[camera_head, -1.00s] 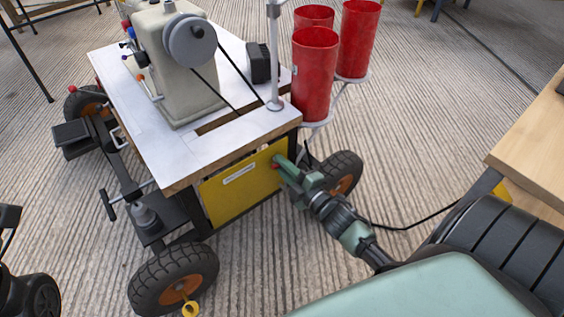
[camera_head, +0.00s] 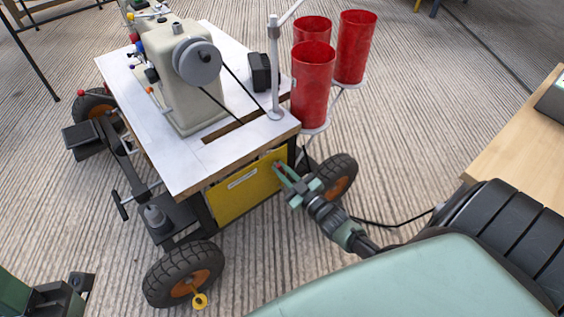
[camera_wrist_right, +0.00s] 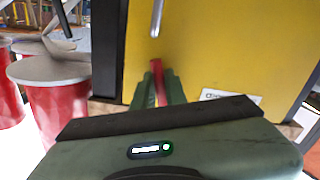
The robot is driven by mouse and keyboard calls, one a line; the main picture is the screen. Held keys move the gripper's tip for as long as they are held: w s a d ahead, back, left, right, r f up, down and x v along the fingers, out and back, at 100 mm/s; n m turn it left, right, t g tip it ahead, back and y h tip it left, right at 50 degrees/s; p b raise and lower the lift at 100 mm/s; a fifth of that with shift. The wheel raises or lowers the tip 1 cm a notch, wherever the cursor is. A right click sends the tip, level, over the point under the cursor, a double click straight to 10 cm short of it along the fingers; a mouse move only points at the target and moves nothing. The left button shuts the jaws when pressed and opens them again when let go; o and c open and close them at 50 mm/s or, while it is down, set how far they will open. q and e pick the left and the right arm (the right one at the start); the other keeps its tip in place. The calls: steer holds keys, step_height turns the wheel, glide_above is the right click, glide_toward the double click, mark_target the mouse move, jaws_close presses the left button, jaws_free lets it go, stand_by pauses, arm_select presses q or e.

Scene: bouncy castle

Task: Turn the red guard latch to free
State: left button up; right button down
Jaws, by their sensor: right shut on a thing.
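The red guard latch (camera_wrist_right: 158,84) is a slim red piece in front of the yellow guard panel (camera_wrist_right: 200,50). My right gripper (camera_wrist_right: 160,88) is shut on it, with a green finger on either side. In the wrist view the latch runs nearly upright, and its lower part is hidden behind the gripper body. In the head view my right gripper (camera_head: 282,172) reaches the upper right of the yellow panel (camera_head: 240,190), and only a speck of red shows at its tips. A dark green and black part at the bottom left may be my left arm; its fingers are not clear.
The panel sits under a white-topped wheeled cart (camera_head: 160,150) bearing a sewing machine (camera_head: 190,85). Red cups (camera_head: 312,85) stand on brackets just above my right gripper. A tyre (camera_head: 335,178) is close behind it. A wooden table (camera_head: 520,135) is at right.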

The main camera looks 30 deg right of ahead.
steer(key=m+p, duration=0.1)
steer(key=m, duration=0.2)
steer(key=shift+r, duration=0.1)
steer(key=shift+m+p, duration=0.35)
steer(key=shift+m, duration=1.05)
steer(key=c, duration=1.4)
jaws_free()
